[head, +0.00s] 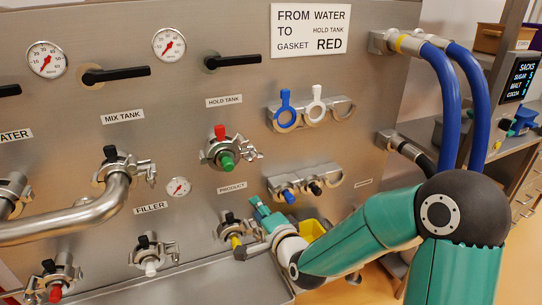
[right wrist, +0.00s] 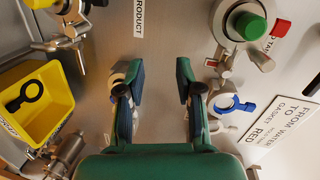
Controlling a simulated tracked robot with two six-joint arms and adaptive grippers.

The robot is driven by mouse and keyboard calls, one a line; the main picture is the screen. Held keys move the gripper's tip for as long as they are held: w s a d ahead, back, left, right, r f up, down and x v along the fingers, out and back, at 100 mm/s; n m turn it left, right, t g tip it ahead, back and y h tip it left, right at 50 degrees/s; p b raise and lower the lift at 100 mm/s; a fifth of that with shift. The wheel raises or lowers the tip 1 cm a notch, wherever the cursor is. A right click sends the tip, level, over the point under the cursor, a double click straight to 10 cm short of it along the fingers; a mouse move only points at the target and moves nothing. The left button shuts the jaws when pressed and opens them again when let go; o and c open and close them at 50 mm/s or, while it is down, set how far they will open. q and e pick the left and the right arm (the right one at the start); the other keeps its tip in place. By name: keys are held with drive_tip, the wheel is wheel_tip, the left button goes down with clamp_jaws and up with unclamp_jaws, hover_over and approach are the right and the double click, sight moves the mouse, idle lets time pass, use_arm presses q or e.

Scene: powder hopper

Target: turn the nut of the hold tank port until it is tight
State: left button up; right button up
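The hold tank port (head: 222,152) is on the steel panel under its HOLD TANK label. It has a red knob on top, a green end piece and a metal clamp with its nut (head: 252,154) at the right side. In the right wrist view the port (right wrist: 228,22) is at the upper right, with the clamp's metal nut parts (right wrist: 262,62) below it. My right gripper (head: 258,226) is below the port, beside the product port, apart from the nut. In the right wrist view its fingers (right wrist: 158,88) are spread with nothing between them. My left gripper is out of view.
The product port (head: 230,228) is close to my right gripper. A yellow bin (right wrist: 60,82) with a black ring is beside it. Racks with a blue gasket (head: 286,110) and clamps (head: 322,180) stick out from the panel. A steel pipe (head: 90,215) is at the left.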

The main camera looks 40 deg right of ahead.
sight(256, 160)
wheel_tip(256, 160, up, 9)
drive_tip(key=d+m+t+h+p, duration=0.1)
drive_tip(key=d+m+t+p, duration=0.1)
drive_tip(key=d, duration=0.1)
drive_tip(key=p+x, duration=0.1)
drive_tip(key=x, duration=0.2)
drive_tip(key=p+x, duration=0.1)
drive_tip(key=shift+w+r+p, duration=0.25)
drive_tip(key=shift+w+p, duration=0.05)
drive_tip(key=b+x, duration=0.2)
drive_tip(key=x, duration=0.1)
drive_tip(key=shift+w+d+f, duration=0.1)
drive_tip(key=shift+w+f, duration=0.05)
drive_tip(key=shift+w, duration=0.25)
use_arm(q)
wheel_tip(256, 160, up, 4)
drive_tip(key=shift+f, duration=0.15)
